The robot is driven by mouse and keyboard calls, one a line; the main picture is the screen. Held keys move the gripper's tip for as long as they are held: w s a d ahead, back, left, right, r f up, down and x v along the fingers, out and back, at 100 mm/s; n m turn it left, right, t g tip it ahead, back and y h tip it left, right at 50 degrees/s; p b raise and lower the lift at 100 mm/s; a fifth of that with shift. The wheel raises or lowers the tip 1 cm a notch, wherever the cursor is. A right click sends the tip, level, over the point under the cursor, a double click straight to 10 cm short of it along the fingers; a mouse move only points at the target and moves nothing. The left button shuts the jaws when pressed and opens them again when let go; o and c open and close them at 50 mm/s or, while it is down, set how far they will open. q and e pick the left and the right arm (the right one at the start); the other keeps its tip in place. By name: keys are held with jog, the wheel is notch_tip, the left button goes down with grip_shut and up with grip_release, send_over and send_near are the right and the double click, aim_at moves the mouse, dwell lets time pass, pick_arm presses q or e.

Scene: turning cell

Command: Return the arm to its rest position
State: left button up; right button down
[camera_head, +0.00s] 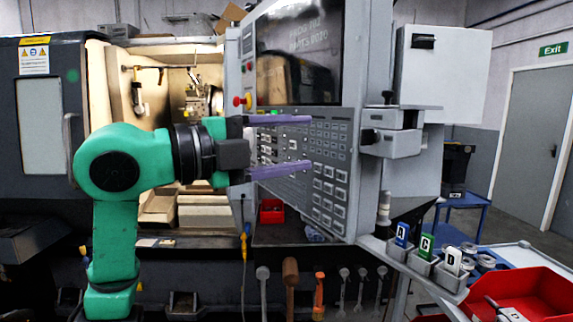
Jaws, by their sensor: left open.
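My left arm is green and stands at the left of the head view, bent so that its wrist points right. My left gripper (308,142) has two purple fingers set wide apart, one above the other, with nothing between them. It is in front of the machine's control panel (325,185), over its rows of keys. I cannot tell the exact gap between the fingertips and the panel. My right gripper is not in view.
The turning machine (40,105) stands open behind my arm, its lit chamber (150,90) showing. Hand tools, including a mallet (290,275), hang below the panel. Lettered bins (425,250) and a red tray (535,300) are at the lower right. The floor near the grey door (520,140) looks clear.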

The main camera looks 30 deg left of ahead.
pick_arm(q)
jog(key=shift+s+a, duration=0.3)
jog(key=shift+s, duration=0.35)
